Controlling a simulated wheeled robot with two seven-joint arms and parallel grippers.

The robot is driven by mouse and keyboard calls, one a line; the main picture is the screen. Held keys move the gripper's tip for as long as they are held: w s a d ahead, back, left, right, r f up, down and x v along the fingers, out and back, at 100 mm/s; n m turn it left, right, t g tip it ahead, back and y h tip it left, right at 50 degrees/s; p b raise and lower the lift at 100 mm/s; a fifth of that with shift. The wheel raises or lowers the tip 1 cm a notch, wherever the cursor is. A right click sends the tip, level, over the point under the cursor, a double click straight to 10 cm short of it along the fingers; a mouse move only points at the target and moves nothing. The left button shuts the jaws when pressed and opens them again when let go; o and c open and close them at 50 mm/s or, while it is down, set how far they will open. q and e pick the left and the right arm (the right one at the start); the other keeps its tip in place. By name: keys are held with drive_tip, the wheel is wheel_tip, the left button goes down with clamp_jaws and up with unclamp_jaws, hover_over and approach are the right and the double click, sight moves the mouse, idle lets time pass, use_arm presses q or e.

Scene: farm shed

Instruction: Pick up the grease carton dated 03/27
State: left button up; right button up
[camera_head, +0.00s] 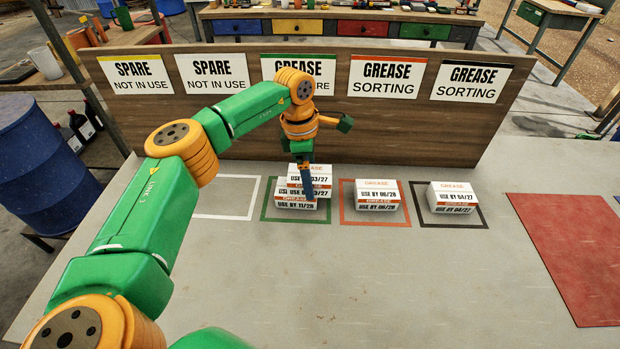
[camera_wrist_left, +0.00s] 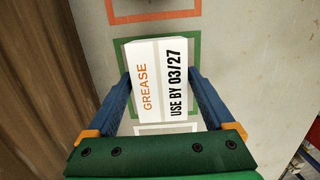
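The white grease carton reading USE BY 03/27 (camera_wrist_left: 158,85) lies between the blue fingers of my left gripper (camera_wrist_left: 160,76) in the wrist view, one finger along each side. The fingers look open, very close to the carton's sides; firm contact is not visible. In the head view this carton (camera_head: 319,178) tops a stack inside the green outline (camera_head: 267,215), and my left gripper (camera_head: 308,186) points down at it. One finger partly covers the labels. A lower carton reads USE BY 11/28 (camera_head: 292,206); the middle date is partly hidden. My right gripper is not in view.
A stack dated 06/28 (camera_head: 377,208) stands in the red outline, and one dated 04/27 (camera_head: 455,210) in the black outline. The white outline (camera_head: 225,215) at left is empty. A wooden sign board (camera_head: 400,135) rises behind. The grey tabletop in front is clear.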

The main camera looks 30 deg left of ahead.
use_arm(q)
drive_tip(key=shift+s, duration=0.1)
drive_tip(key=c, duration=1)
drive_tip(key=shift+r, duration=0.1)
